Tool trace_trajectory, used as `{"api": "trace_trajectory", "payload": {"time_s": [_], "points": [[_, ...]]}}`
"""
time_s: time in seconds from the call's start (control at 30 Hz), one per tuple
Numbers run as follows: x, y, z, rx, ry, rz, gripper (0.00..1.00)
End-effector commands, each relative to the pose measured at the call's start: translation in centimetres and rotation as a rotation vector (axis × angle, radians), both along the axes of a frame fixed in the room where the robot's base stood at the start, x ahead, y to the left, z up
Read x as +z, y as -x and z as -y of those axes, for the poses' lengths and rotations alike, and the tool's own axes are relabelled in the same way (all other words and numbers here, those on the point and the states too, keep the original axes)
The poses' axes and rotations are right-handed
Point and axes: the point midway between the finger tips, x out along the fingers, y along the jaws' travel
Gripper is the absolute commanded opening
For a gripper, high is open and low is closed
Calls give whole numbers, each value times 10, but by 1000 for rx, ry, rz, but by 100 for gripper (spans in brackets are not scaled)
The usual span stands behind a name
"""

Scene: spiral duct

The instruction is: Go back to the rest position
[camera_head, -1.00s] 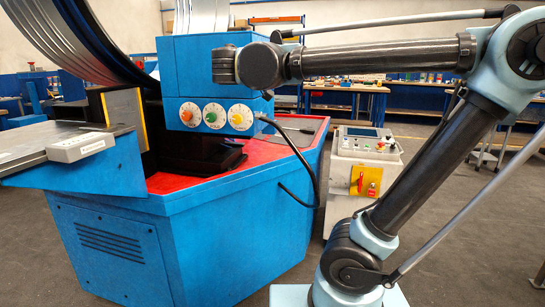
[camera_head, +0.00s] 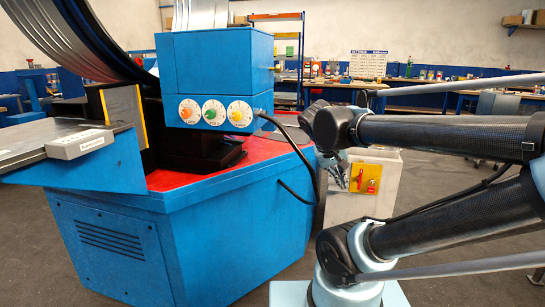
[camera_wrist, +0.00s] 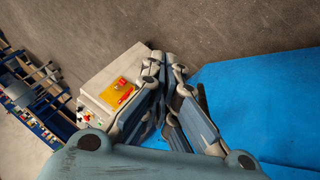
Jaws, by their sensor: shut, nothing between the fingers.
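My gripper (camera_wrist: 165,62) is shut and empty in the wrist view, its fingers meeting above the grey floor. In the head view its fingers (camera_head: 338,174) show in part, small and dark, hanging below the wrist in front of the control box. The fingers are apart from the blue machine (camera_head: 120,245), which stands to their left. In the wrist view the blue side of the machine (camera_wrist: 265,110) lies to the right of the fingers.
A pale control box (camera_head: 375,205) with a yellow panel stands behind my gripper. A black cable (camera_head: 300,192) loops from the machine's dial head. Workbenches (camera_head: 440,92) line the back wall.

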Motion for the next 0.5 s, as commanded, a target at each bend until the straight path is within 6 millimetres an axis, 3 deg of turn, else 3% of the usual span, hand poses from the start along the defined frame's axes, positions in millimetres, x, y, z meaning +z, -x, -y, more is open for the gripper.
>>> {"api": "trace_trajectory", "payload": {"time_s": [0.1,0.3,0.5], "points": [[-32,21,3,0,-87,-59,0],[-78,51,-6,22,-246,-122,0],[-108,68,-20,51,-376,-132,0]]}}
